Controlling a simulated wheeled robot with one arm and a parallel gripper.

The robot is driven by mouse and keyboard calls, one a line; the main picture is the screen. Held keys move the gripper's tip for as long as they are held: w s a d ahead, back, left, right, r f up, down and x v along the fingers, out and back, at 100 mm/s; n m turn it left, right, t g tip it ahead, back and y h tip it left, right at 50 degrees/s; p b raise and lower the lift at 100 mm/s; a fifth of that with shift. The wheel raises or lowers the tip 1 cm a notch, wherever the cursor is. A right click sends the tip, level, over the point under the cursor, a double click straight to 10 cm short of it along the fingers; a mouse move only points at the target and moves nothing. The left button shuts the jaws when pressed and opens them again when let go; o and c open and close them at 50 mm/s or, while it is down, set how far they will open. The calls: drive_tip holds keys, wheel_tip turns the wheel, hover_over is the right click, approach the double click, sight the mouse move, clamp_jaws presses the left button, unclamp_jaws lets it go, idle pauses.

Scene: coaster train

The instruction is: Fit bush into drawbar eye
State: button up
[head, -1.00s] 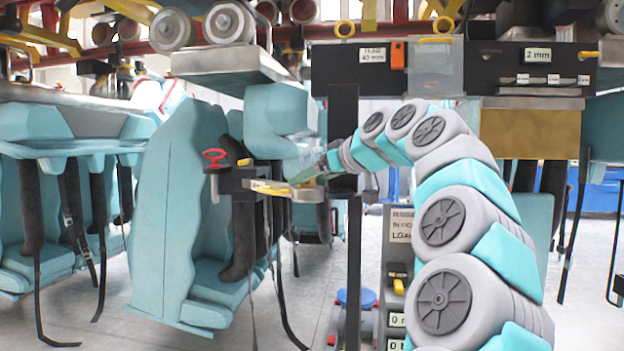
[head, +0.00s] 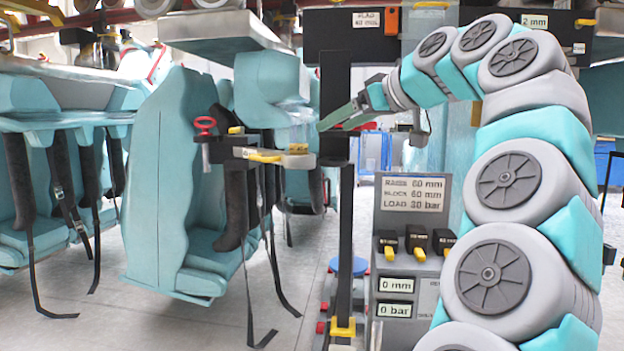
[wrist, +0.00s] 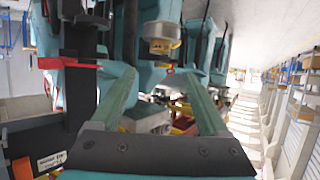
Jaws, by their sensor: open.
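The drawbar eye (head: 298,161) is a pale metal ring at the right end of a dark bar with a yellow strip, centre left in the head view. The brass-coloured bush (head: 297,147) sits upright at the eye's top, part of it showing above the ring. How deep it sits is hidden. The wrist view shows the eye (wrist: 162,30) and the bush's brass band (wrist: 161,47) beyond the fingertips. My gripper (head: 322,126) is right of and slightly above the bush, apart from it. Its green fingers (wrist: 160,75) are spread with nothing between them.
A red handwheel (head: 204,124) stands at the bar's left end. A dark post (head: 338,220) rises right of the eye. A control box (head: 412,230) with black-and-yellow levers stands below my arm. Teal seats (head: 170,180) fill the left.

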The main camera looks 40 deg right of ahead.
drive_tip(key=w+a+f+n+g+y, duration=0.1)
drive_tip(key=w+a+f+g, duration=0.2)
drive_tip(key=a, duration=0.5)
drive_tip(key=w+a+f+n+g+y, duration=0.1)
drive_tip(key=w+a+f, duration=0.1)
drive_tip(key=a+f, duration=0.45)
drive_tip(key=s+a+f+g, duration=0.3)
drive_tip(key=a+f+g, duration=0.1)
drive_tip(key=a+f, duration=1.05)
drive_tip(key=s+a+f+m+g+h, duration=0.1)
drive_tip(key=s+a+f+g, duration=0.1)
drive_tip(key=s+f, duration=1)
drive_tip(key=s+a+f+m+g+h, duration=0.1)
drive_tip(key=s+f+g, duration=0.4)
drive_tip(key=s+f, duration=0.7)
wheel_tip(320, 180, down, 2)
drive_tip(key=shift+a+f, duration=0.1)
drive_tip(key=shift+a, duration=0.7)
